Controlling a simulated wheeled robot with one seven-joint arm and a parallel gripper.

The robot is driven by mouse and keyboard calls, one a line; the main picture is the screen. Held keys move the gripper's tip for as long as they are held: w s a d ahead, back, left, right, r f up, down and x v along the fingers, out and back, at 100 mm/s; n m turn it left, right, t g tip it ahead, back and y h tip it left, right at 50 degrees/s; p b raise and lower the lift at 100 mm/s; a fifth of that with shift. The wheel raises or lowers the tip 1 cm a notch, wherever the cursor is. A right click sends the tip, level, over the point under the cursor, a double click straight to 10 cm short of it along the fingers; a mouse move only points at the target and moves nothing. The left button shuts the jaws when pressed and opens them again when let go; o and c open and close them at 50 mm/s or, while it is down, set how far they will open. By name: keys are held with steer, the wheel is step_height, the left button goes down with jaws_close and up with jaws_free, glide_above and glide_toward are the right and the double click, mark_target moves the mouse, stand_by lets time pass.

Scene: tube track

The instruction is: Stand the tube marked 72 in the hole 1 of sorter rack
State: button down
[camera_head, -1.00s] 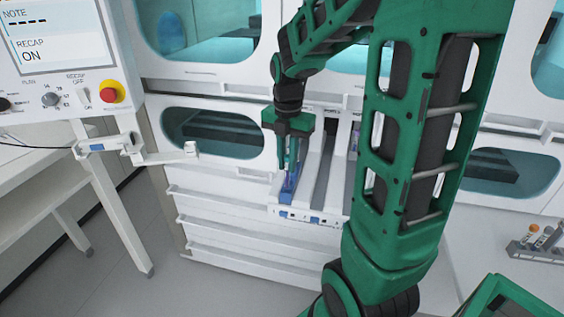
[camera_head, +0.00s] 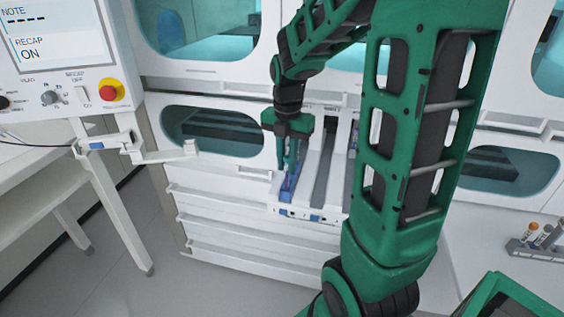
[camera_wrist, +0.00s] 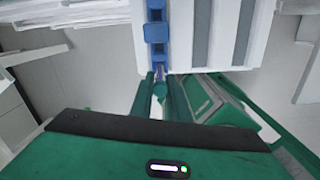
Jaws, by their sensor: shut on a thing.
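My gripper (camera_head: 288,165) points down over the left lane of the white track unit (camera_head: 330,218) at the cabinet front. It is shut on a slim tube, whose blue-purple tip (camera_wrist: 160,88) shows between the fingers in the wrist view. The tube's number is not readable. Blue parts (camera_wrist: 155,32) lie in the lane just ahead of the fingers in the wrist view. I cannot tell whether the tube touches the lane. A small grey rack (camera_head: 535,250) with several capped tubes stands at the far right; no hole number is legible, and I cannot tell whether it is the sorter rack.
Grey lanes (camera_wrist: 200,35) run beside the blue parts. A control panel (camera_head: 60,50) with a red button (camera_head: 112,89) and a white bracket arm (camera_head: 160,153) stand at the left. My own arm hides part of the centre right. The floor (camera_head: 170,285) at lower left is clear.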

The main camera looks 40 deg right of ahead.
steer(key=shift+f, duration=1)
stand_by(0.3)
steer(key=c, duration=1.6)
jaws_free()
step_height(320, 180, up, 11)
steer(key=shift+f, duration=0.15)
